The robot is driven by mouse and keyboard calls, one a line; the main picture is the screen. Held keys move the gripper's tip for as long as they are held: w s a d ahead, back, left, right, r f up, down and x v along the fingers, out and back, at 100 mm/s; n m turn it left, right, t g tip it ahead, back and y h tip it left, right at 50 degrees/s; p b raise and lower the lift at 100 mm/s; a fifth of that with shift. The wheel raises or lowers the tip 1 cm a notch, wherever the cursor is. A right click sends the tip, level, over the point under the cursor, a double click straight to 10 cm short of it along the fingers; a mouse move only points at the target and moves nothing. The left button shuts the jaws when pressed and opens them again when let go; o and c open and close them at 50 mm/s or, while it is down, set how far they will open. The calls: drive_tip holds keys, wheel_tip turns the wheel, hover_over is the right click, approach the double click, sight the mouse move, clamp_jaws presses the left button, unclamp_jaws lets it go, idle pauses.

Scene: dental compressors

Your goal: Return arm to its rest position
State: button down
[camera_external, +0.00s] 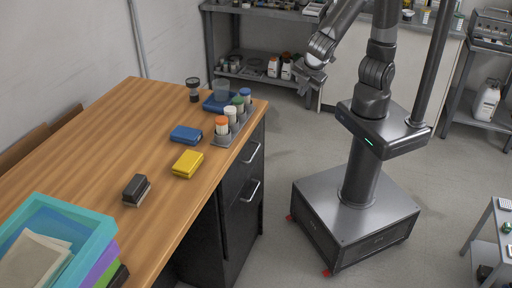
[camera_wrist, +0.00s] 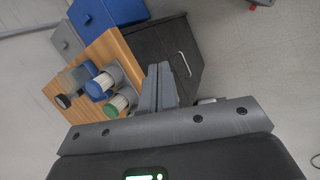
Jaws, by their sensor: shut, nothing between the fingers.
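My gripper (camera_external: 309,80) hangs in the air to the right of the wooden desk (camera_external: 90,130), beyond its right edge and clear of everything on it. The arm reaches up and left from my base, and its upper part is cut off by the top of the picture. In the wrist view the two grey fingers (camera_wrist: 159,85) are together and empty, with the desk and its dark drawer unit (camera_wrist: 165,50) behind them.
Several lidded jars (camera_external: 222,124) stand in a rack near the desk's right edge. Blue (camera_external: 186,134) and yellow (camera_external: 187,163) boxes and coloured trays (camera_external: 100,228) also lie there. Shelves (camera_external: 262,20) stand behind; a small table (camera_external: 490,235) is at right. Open floor surrounds my base.

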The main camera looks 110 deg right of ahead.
drive_tip(key=s+r+m+t+y, duration=0.4)
drive_tip(key=s+r, duration=0.5)
drive_tip(key=r, duration=0.3)
drive_tip(key=shift+s+r+m+t+y, duration=0.2)
drive_tip(key=shift+r+m+t+y, duration=0.2)
drive_tip(key=shift+m+t, duration=0.45)
drive_tip(key=shift+d, duration=0.1)
